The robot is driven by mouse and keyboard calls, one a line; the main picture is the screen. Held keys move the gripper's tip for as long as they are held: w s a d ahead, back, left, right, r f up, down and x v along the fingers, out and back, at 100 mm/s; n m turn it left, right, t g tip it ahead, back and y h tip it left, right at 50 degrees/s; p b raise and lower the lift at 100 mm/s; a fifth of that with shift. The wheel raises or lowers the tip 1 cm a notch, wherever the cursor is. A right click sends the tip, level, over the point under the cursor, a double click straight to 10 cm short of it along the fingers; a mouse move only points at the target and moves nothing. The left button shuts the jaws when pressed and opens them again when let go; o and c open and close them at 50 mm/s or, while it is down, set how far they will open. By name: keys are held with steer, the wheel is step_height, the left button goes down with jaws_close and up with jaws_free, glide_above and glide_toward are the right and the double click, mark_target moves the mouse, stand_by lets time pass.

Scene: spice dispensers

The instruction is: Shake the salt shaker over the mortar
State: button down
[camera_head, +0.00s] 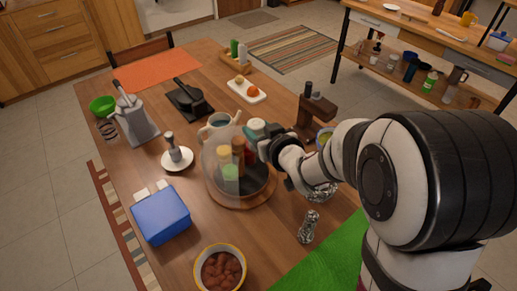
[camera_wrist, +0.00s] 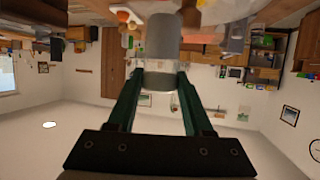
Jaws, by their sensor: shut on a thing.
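In the head view my gripper (camera_head: 266,143) is above the right part of a round wooden turntable (camera_head: 243,203). It is shut on a small container (camera_head: 256,127) with a pale teal part showing. In the wrist view this is a grey cylinder (camera_wrist: 162,38) clasped between the green fingers (camera_wrist: 161,82). I cannot confirm that it is the salt shaker. A small grey vessel with an upright handle (camera_head: 171,146) stands on a white saucer (camera_head: 178,164), left of the turntable. I cannot tell whether it is the mortar. A silvery shaker (camera_head: 308,226) stands right of the turntable.
A clear cover (camera_head: 211,150) and several spice bottles (camera_head: 230,172) stand on the turntable. A blue box (camera_head: 160,215) is at left, a bowl of reddish items (camera_head: 220,270) in front. A wooden stand (camera_head: 315,112) is behind my wrist. The green cloth (camera_head: 322,260) lies at right.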

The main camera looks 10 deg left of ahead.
step_height(320, 180, up, 3)
steer(key=shift+f, duration=0.2)
steer(key=d+f+n+t+h, duration=0.15)
steer(key=d+f, duration=0.25)
steer(key=d, duration=0.5)
steer(key=d+f+n+t, duration=0.1)
steer(key=d+f+n, duration=0.25)
steer(key=d, duration=0.65)
step_height(320, 180, down, 7)
steer(key=n+t+y, duration=0.4)
steer(key=n+t, duration=0.1)
steer(key=n, duration=0.9)
steer(key=shift+w+r+y, duration=0.15)
steer(key=shift+w+y, duration=0.2)
steer(key=shift+d+t, duration=0.1)
steer(key=shift+t, duration=0.15)
steer(key=shift+f, duration=1.2)
steer(key=shift+r, duration=1.1)
